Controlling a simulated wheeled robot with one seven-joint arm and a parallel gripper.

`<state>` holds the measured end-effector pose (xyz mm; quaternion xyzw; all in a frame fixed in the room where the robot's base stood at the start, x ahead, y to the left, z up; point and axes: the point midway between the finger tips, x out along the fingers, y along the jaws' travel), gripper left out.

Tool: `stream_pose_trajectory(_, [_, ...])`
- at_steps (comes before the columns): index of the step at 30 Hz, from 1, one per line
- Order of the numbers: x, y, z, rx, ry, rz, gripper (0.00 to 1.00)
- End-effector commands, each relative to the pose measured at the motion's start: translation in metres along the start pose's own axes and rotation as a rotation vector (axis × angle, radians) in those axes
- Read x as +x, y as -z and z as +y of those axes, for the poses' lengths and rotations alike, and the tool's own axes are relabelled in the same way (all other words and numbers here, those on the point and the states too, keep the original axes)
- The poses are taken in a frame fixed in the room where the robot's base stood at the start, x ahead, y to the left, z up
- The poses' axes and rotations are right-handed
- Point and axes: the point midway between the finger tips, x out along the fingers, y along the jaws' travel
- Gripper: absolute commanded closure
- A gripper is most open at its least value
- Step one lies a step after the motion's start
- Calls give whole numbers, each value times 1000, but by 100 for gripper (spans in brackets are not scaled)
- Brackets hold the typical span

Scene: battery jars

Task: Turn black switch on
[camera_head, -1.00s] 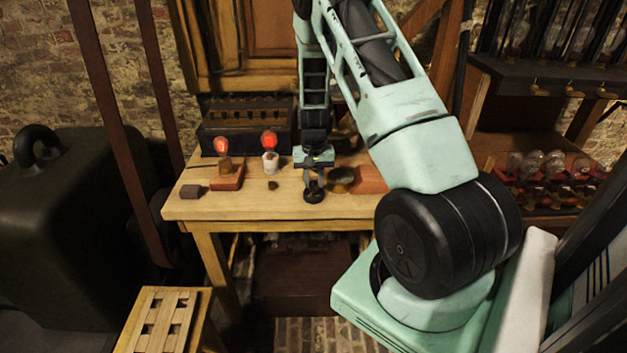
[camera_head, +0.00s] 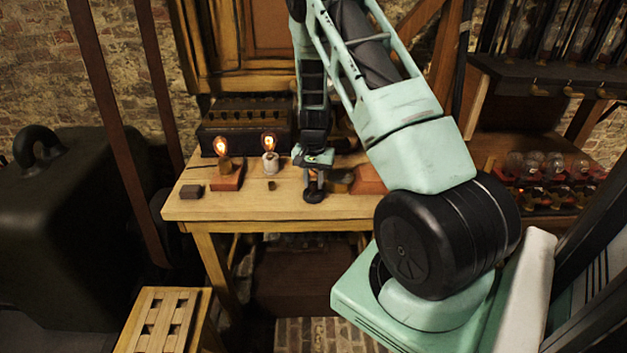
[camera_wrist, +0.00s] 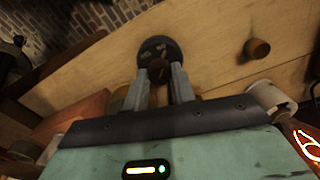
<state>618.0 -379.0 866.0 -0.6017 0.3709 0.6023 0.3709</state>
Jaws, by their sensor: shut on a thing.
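The black switch (camera_head: 313,197) is a round dark disc on the front part of the wooden table. In the wrist view the black switch (camera_wrist: 160,50) has a small brown knob at its middle, between my fingers. My gripper (camera_head: 314,184) points down onto it from above. In the wrist view my gripper (camera_wrist: 160,74) is shut on the knob, with one finger on each side. The fingers partly hide the knob. The left bulb (camera_head: 221,147) and the right bulb (camera_head: 269,142) both glow warm orange with bright filaments.
A small brown knob (camera_head: 271,185) stands on the table left of the switch. A dark grey block (camera_head: 192,191) sits at the table's left end. A reddish block (camera_head: 369,181) lies right of my gripper. A dark battery box (camera_head: 245,128) stands behind the bulbs.

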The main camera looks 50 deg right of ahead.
Motion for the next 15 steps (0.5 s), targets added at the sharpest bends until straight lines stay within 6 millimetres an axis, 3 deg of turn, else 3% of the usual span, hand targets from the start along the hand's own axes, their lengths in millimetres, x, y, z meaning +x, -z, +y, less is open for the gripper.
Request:
stream_pose_trajectory(2, [-1,1,-1,2,2,4,97])
stream_pose_trajectory(3, [-1,1,-1,2,2,3,68])
stream_pose_trajectory(5, [-1,1,0,2,2,3,52])
stream_pose_trajectory(15, [-3,1,0,0,1,2,52])
